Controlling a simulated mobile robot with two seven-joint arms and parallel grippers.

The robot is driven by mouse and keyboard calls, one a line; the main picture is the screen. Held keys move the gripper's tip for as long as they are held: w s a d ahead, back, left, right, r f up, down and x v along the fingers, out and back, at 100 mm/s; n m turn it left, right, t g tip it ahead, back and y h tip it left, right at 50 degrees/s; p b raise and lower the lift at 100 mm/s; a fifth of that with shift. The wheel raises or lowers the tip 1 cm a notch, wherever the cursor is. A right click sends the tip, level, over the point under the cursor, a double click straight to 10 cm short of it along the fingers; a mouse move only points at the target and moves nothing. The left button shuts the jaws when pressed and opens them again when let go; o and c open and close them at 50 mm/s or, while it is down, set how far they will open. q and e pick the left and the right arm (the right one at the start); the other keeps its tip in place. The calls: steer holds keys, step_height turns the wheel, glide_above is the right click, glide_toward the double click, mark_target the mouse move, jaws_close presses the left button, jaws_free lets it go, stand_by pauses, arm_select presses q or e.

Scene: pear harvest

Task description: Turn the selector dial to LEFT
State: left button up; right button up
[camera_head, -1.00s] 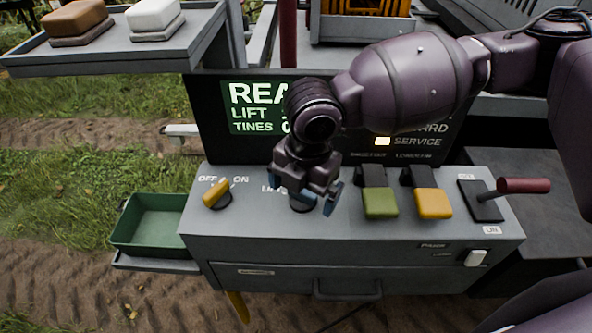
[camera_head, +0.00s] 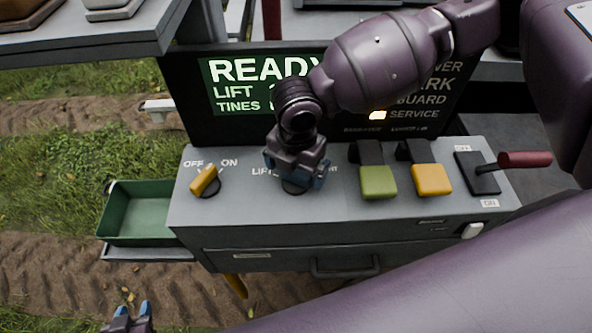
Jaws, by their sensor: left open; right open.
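The selector dial (camera_head: 292,189) sits on the grey console top, mostly hidden under my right gripper (camera_head: 297,179); only part of its dark round base shows. Its pointing direction cannot be seen. A white label is partly visible left of it, and the end of another to its right. My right gripper points down over the dial, its blue-tipped fingers open on either side of it; I cannot tell whether they touch it. My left gripper (camera_head: 128,318) is at the bottom left edge, open, low in front of the console and far from the dial.
A yellow OFF/ON knob (camera_head: 205,181) is left of the dial. Green (camera_head: 377,181) and yellow (camera_head: 431,179) levers and a red-handled switch (camera_head: 524,159) stand to the right. A display (camera_head: 265,85) reads READY behind. A green bin (camera_head: 140,214) hangs at left.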

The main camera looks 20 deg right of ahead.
steer(key=shift+f, duration=0.9)
steer(key=c, duration=0.9)
